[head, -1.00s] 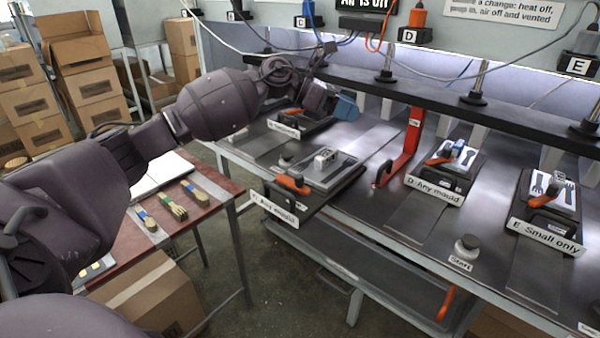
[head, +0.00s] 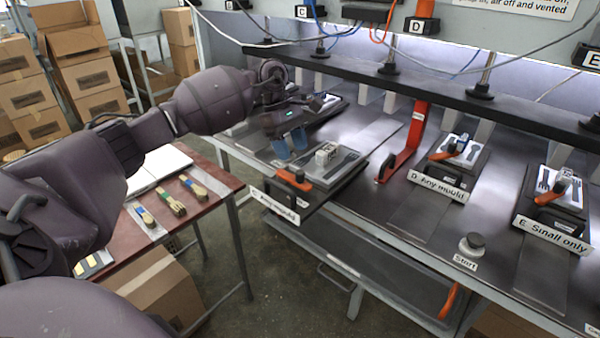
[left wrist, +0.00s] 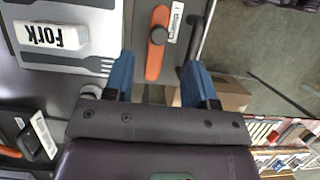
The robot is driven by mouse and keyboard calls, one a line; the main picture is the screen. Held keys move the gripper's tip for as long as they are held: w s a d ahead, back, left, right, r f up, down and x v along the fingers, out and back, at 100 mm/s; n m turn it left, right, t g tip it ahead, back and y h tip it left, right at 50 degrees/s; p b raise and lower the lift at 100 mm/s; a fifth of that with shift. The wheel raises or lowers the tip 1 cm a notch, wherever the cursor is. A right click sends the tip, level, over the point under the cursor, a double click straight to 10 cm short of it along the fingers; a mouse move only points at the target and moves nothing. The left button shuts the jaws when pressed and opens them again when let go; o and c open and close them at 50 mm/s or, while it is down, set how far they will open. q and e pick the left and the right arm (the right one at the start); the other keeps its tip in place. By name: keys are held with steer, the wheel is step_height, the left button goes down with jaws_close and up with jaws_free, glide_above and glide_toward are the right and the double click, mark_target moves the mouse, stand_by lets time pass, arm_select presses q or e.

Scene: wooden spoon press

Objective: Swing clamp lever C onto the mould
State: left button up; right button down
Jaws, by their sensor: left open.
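Clamp lever C (head: 294,179) is an orange bar with a dark knob at the front of station C. In the left wrist view the lever (left wrist: 154,60) lies along the mould's edge, beside the mould rather than across it. The mould (head: 340,168) is a grey plate with fork shapes and a white block marked "Fork" (left wrist: 50,37). My left gripper (head: 290,143) is open and empty, blue fingers pointing down, above the left side of station C. In its wrist view the gripper (left wrist: 160,78) has the lever ahead, between its finger lines; no contact shows.
A red upright bracket (head: 403,145) stands right of station C. Stations D (head: 450,165) and E (head: 555,205) have levers of their own. A dark beam (head: 400,75) runs above the bench. A red table (head: 195,225) with wooden cutlery is at left.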

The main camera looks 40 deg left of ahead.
mark_target(300, 171)
arm_select(q)
steer(key=x, duration=0.7)
steer(key=shift+d+f, duration=0.1)
steer(key=shift+f, duration=0.05)
jaws_close()
